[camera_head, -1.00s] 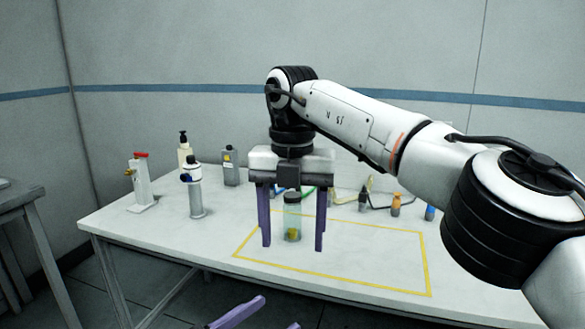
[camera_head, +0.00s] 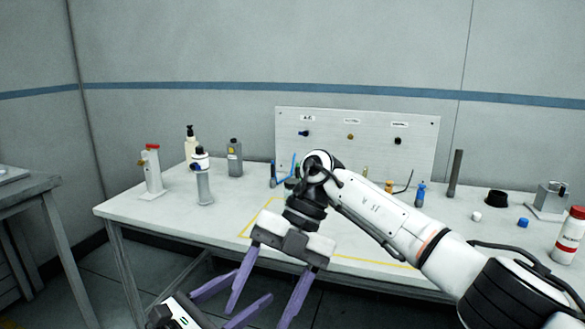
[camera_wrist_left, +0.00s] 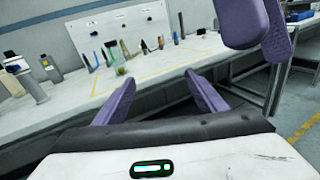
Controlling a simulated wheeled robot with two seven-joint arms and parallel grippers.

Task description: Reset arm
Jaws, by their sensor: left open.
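My left gripper (camera_head: 252,285) shows low in the head view, its purple fingers apart and empty in front of the table. In the left wrist view its two fingers (camera_wrist_left: 160,78) point at the table with nothing between them. My right gripper (camera_head: 257,317) hangs from the white arm that comes in from the right. Its purple fingers are spread, point down and hold nothing, close to the left gripper and in front of the table edge. One of its fingers also shows large at the upper right of the left wrist view (camera_wrist_left: 245,22).
The white table (camera_head: 135,213) bears a yellow outline, partly hidden by my arm. A red-topped stand (camera_head: 153,171), a grey cylinder (camera_head: 204,186) and bottles stand at left. A pegboard (camera_head: 365,120) stands behind; a red-capped bottle (camera_head: 569,235) is at right.

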